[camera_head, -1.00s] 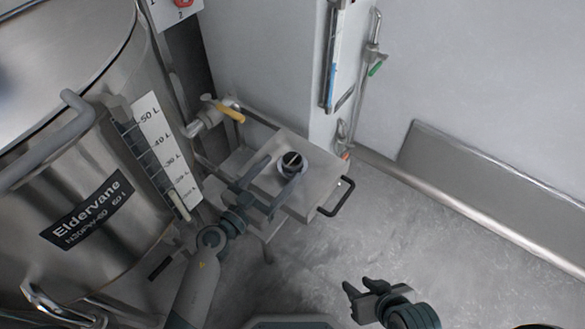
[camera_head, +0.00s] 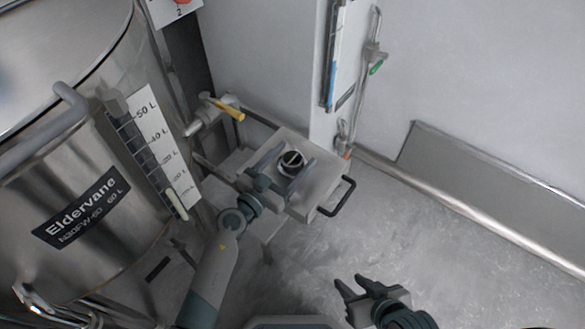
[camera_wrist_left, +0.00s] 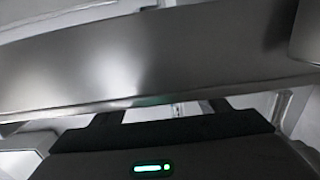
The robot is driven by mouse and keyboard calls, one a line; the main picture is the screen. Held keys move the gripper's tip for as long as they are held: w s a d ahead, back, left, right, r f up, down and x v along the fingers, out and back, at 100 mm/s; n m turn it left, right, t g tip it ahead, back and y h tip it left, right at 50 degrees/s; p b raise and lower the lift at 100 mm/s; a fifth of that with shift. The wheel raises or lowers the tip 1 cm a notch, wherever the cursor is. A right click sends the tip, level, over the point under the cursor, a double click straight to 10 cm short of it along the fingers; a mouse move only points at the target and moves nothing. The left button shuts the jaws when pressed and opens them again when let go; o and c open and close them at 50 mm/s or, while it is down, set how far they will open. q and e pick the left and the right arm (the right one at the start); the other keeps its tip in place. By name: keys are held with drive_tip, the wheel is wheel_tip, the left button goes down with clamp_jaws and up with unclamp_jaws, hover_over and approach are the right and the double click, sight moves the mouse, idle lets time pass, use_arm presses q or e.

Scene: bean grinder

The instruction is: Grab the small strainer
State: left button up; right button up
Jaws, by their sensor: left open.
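A small round dark piece with a light slotted top (camera_head: 291,162) sits on the metal cart top (camera_head: 318,187); it may be the small strainer, but I cannot be sure. My left gripper (camera_head: 285,165) is open, its two fingers reaching along either side of the round piece. I cannot tell whether they touch it or are above it. In the left wrist view, my left gripper (camera_wrist_left: 165,112) faces a broad shiny metal surface (camera_wrist_left: 150,60), and no strainer is recognisable there. My right gripper (camera_head: 352,288) is open and empty over the floor at the bottom.
A big steel vessel (camera_head: 50,180) with a level scale (camera_head: 152,140) stands at the left. A yellow-handled valve (camera_head: 225,108) is just behind the cart. The cart has a black handle (camera_head: 345,197) on its right. The floor (camera_head: 400,235) to the right is clear.

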use_arm(q)
drive_tip(key=shift+w+d, duration=0.1)
idle(0.4)
drive_tip(key=c, duration=1.2)
